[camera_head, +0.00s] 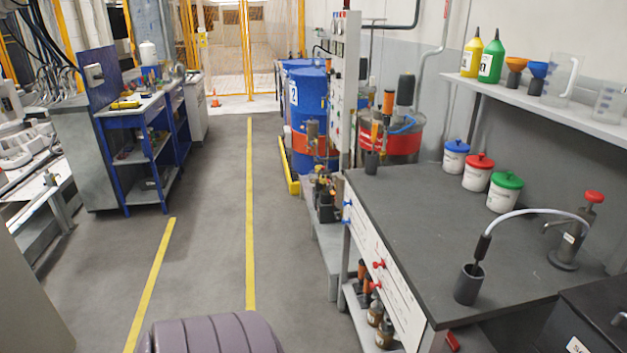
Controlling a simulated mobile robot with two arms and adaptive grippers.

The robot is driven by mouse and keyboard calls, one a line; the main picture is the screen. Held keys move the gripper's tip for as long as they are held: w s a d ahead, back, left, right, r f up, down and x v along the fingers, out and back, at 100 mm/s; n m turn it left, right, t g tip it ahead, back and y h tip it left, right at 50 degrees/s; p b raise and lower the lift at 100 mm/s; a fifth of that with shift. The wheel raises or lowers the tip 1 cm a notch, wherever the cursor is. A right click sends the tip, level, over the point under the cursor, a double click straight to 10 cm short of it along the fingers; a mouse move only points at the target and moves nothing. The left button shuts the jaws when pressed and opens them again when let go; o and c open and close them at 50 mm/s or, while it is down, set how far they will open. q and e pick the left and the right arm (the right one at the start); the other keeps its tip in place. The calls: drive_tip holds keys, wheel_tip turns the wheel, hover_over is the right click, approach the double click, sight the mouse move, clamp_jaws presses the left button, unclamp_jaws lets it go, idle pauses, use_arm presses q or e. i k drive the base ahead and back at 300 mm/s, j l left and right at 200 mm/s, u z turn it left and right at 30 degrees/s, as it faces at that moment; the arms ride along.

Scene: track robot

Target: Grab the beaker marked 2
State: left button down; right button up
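Two clear measuring vessels stand on the wall shelf at the upper right. One is a jug-like beaker with a handle (562,80); the other beaker (609,102) is beside it near the right edge. I cannot read a 2 on either one. A 2 shows on the label of a large blue drum (303,100) in the middle of the view. Neither of my grippers is in view.
The dark workbench (420,205) on the right carries lidded white tubs (478,175), a dark grey cup (469,286) with a hose, and a tap (570,245). Bottles (491,58) and funnels share the shelf (540,103). The yellow-lined aisle (210,220) is open; a blue cart (148,150) stands left.

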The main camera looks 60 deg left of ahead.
sight(312, 175)
drive_tip(key=k+j, duration=0.1)
drive_tip(key=j, duration=0.3)
drive_tip(key=k+j, duration=0.1)
drive_tip(key=j, duration=1.1)
drive_tip(key=i+j, duration=0.15)
drive_tip(key=j, duration=1.55)
drive_tip(key=i+j, duration=0.15)
drive_tip(key=j, duration=0.7)
drive_tip(key=i+j, duration=0.1)
drive_tip(key=j, duration=0.85)
drive_tip(key=i+j, duration=0.15)
drive_tip(key=j, duration=0.35)
drive_tip(key=i+j+u, duration=0.1)
drive_tip(key=j, duration=0.35)
drive_tip(key=i+j, duration=0.1)
drive_tip(key=j, duration=0.4)
drive_tip(key=i+j, duration=0.1)
drive_tip(key=j, duration=0.35)
drive_tip(key=i+j, duration=0.1)
drive_tip(key=j, duration=0.4)
